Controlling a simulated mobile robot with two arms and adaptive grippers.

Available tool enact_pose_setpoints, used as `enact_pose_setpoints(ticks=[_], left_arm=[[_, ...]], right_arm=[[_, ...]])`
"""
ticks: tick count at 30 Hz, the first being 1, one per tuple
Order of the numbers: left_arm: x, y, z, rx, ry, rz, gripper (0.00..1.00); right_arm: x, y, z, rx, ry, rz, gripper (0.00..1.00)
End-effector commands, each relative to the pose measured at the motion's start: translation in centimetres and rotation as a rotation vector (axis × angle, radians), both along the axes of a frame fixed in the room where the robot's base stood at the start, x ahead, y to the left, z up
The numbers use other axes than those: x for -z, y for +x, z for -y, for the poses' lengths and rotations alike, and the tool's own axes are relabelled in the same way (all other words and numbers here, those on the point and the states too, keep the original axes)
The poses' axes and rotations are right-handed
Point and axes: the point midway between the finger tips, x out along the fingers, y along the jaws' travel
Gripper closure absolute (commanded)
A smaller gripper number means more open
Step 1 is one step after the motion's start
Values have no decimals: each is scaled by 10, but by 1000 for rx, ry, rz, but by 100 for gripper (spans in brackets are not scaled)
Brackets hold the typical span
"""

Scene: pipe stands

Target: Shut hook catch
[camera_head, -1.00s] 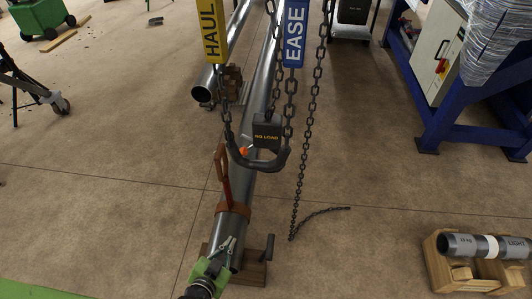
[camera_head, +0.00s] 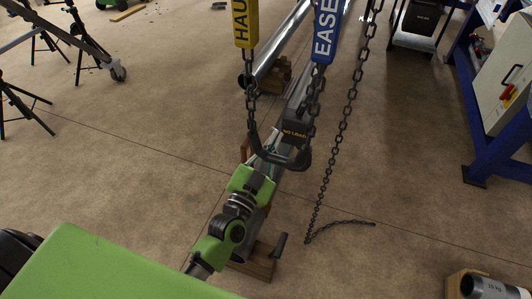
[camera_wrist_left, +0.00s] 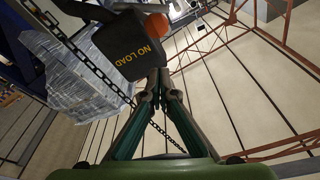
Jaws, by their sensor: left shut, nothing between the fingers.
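The dark hook (camera_head: 297,160) hangs below a black block (camera_head: 295,130) marked NO LOAD, above a steel pipe. The block (camera_wrist_left: 130,45) fills the upper left-middle of the left wrist view. An orange catch piece (camera_wrist_left: 157,24) shows at its right edge. In the head view the catch is hidden, and I cannot tell whether it is open or shut. My left gripper (camera_head: 270,146) is at the hook's left side, just below the block. In the wrist view its fingers (camera_wrist_left: 159,72) are together and empty, with tips close under the block; contact is unclear.
Chains hang beside the yellow HAUL tag (camera_head: 245,25) and blue EASE tag (camera_head: 326,32). A loose chain (camera_head: 325,185) trails onto the floor at right. The pipe rests on a wooden block (camera_head: 255,262).

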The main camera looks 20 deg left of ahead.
Motion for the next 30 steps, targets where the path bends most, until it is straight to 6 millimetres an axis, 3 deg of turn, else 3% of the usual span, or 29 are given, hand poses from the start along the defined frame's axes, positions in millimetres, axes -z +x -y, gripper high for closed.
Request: enact_pose_setpoints(ticks=[2,6,12,30], left_arm=[[-6,17,2,0,0,3,100],[19,13,-7,0,5,-4,100],[33,11,-13,0,2,-1,100],[36,11,-16,0,-28,-2,100]], right_arm=[[-5,0,4,-1,-4,0,60],[0,1,8,1,-9,1,60],[1,2,12,3,-14,2,60],[2,3,10,3,-12,3,60]])
